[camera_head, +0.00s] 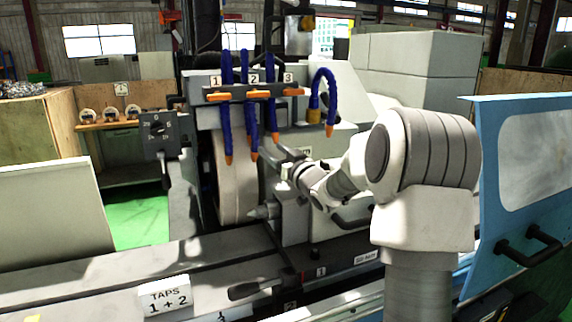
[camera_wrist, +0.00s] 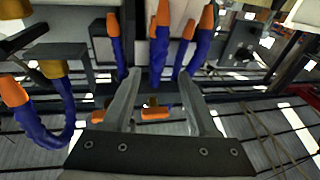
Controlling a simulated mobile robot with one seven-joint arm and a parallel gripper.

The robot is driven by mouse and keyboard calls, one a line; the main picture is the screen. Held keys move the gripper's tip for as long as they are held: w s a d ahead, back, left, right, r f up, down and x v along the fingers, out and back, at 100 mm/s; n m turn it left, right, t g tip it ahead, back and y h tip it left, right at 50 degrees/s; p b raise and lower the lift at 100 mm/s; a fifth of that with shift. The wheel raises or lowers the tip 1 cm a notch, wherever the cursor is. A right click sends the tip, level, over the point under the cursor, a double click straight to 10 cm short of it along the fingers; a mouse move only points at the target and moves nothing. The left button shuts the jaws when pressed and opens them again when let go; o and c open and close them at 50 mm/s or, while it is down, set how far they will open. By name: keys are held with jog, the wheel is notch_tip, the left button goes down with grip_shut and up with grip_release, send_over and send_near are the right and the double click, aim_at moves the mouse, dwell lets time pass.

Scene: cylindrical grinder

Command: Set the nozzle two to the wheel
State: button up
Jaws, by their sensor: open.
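Nozzle two is most likely the middle blue hose (camera_head: 247,110) of the three beneath labels 1, 2 and 3; its orange tip (camera_head: 254,156) hangs downward beside the pale grinding wheel (camera_head: 232,185). In the wrist view, the picture is turned over and a middle hose (camera_wrist: 160,50) with an orange tip (camera_wrist: 163,12) appears between my fingertips. My gripper (camera_head: 279,152) is open, just right of that tip in the head view. It also shows in the wrist view (camera_wrist: 159,73), with nothing clearly held. Whether a finger touches the hose cannot be told.
Hose one (camera_head: 228,120) hangs to the left and hose three (camera_head: 270,100) to the right, both close by. A curved hose (camera_head: 322,85) is further right. Orange tap handles (camera_head: 258,94) sit above. A pointed centre (camera_head: 262,212) juts out below my gripper.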

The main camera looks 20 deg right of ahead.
jog(key=v, duration=0.6)
jog(key=shift+b, duration=0.3)
